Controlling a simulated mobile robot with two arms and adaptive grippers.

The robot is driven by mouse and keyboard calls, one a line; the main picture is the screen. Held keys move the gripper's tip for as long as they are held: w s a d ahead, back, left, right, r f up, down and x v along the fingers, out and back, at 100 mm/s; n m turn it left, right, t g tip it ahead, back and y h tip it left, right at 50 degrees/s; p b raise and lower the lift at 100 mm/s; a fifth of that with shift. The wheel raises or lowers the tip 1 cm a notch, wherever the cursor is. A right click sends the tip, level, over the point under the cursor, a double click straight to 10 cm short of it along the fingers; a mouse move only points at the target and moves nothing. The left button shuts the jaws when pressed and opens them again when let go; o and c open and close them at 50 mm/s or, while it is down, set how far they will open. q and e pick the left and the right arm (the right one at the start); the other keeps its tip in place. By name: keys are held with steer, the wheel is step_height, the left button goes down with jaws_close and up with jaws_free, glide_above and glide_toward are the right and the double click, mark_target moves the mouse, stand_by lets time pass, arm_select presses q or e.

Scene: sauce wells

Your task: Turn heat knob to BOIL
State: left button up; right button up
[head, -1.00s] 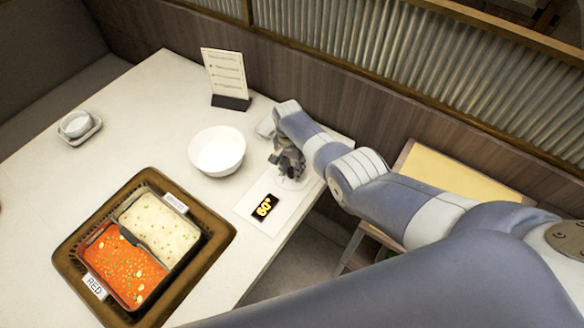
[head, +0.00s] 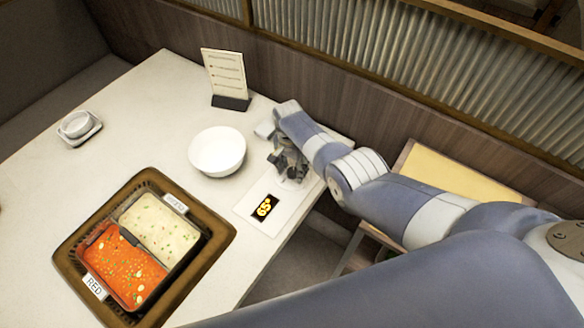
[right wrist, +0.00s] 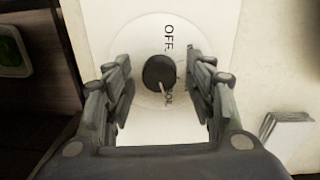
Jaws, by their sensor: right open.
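The heat knob (right wrist: 158,72) is a small dark round knob on a pale round dial on a white panel (right wrist: 120,25). A light pointer line on it runs toward the lower label, whose visible letters end in "OL" or similar and are partly unclear. "OFF" is printed above the knob. My right gripper (right wrist: 160,82) is open, one finger on each side of the knob with gaps visible. In the head view my right gripper (head: 288,165) is over the panel and hides the knob. The display (head: 265,207) reads 65°. My left gripper is not in view.
A white bowl (head: 217,150) stands close left of the gripper. A menu stand (head: 226,75) is behind it. A two-part pot with red (head: 125,268) and white (head: 160,228) soup sits in a brown frame (head: 75,225).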

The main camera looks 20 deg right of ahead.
mark_target(290, 170)
step_height(290, 170, up, 12)
steer(key=shift+w+a, duration=0.25)
stand_by(0.5)
stand_by(0.4)
